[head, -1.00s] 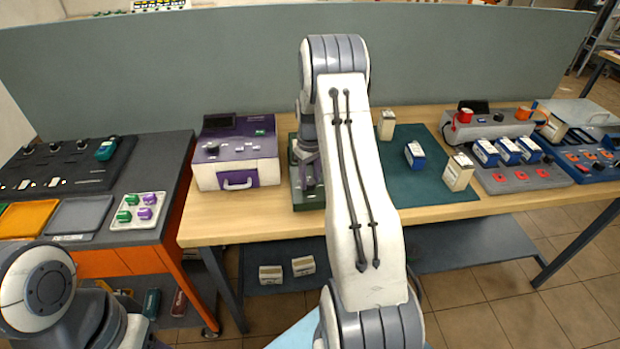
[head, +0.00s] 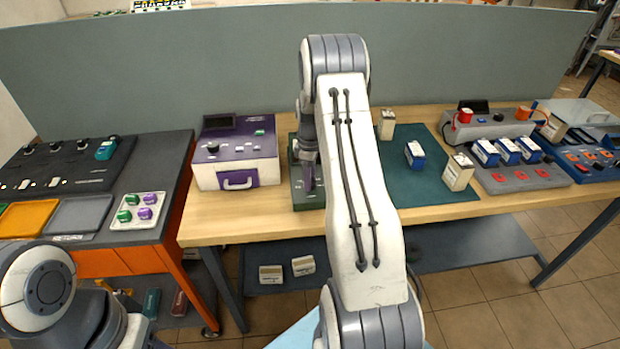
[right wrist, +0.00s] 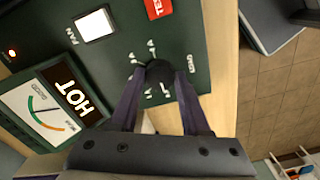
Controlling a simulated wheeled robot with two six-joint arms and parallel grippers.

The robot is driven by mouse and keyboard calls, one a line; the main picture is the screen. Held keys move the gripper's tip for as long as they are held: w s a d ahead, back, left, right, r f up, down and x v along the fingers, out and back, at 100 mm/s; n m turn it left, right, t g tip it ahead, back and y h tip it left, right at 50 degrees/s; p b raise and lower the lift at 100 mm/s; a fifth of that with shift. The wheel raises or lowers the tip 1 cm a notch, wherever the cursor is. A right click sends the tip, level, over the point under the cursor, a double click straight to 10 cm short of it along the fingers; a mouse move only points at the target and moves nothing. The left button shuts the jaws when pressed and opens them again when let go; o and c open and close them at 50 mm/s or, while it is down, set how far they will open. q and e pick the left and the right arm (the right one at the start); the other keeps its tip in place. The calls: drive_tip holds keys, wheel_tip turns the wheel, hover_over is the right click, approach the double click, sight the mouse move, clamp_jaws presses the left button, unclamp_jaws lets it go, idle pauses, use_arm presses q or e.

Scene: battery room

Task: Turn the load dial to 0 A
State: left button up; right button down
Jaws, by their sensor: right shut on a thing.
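The load dial (right wrist: 159,72) is a round black knob on a dark green panel (right wrist: 190,30) in the right wrist view, with white marks around it too small to read. My right gripper (right wrist: 158,82) has one finger on each side of the knob and is shut on it. In the head view the green load box (head: 311,199) stands on the wooden bench, largely hidden by my right arm, and my right gripper (head: 308,178) points down at it. The dial's pointer cannot be made out. My left gripper is out of view; only part of the left arm shows.
The panel has a needle gauge (right wrist: 42,110), a lit HOT sign (right wrist: 74,91), a white button (right wrist: 95,26) and a red TEST button (right wrist: 157,8). A purple-and-white unit (head: 237,155) stands left of the box. A green mat (head: 440,190) with batteries lies right.

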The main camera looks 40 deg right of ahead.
drive_tip(key=shift+r, duration=0.1)
idle(0.3)
drive_tip(key=shift+c, duration=1.8)
unclamp_jaws()
wheel_tip(320, 180, up, 10)
drive_tip(key=b, duration=0.1)
drive_tip(key=shift+r+b, duration=0.2)
drive_tip(key=shift+b, duration=0.2)
